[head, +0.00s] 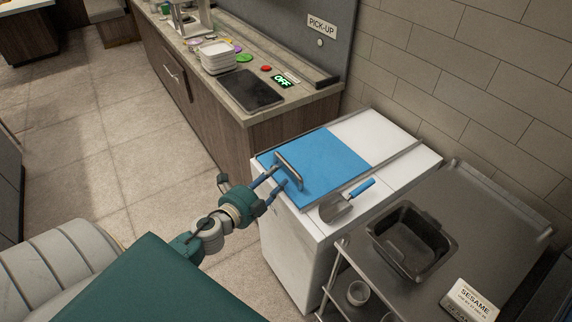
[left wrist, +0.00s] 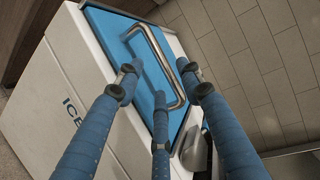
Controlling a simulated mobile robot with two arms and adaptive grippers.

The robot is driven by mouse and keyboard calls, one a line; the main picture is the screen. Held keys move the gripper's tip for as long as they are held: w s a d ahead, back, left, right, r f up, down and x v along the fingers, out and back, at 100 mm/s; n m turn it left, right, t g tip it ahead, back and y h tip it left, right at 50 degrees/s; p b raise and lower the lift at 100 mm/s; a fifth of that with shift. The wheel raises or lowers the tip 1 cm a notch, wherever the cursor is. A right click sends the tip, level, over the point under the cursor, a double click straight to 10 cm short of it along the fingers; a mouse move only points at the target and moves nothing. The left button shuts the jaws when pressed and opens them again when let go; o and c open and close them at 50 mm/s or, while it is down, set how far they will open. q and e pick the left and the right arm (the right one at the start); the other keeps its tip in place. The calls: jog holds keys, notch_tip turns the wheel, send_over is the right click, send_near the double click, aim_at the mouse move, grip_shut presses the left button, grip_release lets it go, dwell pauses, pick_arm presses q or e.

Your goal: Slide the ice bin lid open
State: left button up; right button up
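The white ice bin (head: 286,255) has a flat blue lid (head: 330,160) over the left part of its top; the right part is a white panel. A metal bar handle (head: 290,171) stands at the lid's left end. My left gripper (head: 284,178) reaches it from the lower left, its blue fingers spread. In the left wrist view, the handle (left wrist: 158,62) rises between and beyond the open fingers (left wrist: 160,82), and the blue lid (left wrist: 107,32) lies behind. I cannot tell whether any finger touches the handle. My right gripper is not in view.
A scoop with a blue handle (head: 347,202) lies at the bin's front right edge. A steel cart (head: 480,215) with a dark tub (head: 411,240) stands close at right. A wooden counter (head: 215,105) stands behind the bin. Open floor (head: 110,140) lies at left.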

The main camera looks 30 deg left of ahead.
aim_at(287, 166)
pick_arm(q)
jog(key=w, duration=0.3)
jog(key=w+f, duration=0.1)
jog(key=w, duration=0.2)
jog(key=shift+w+f, duration=0.15)
jog(key=shift+w, duration=0.15)
jog(key=shift+c, duration=0.3)
grip_shut()
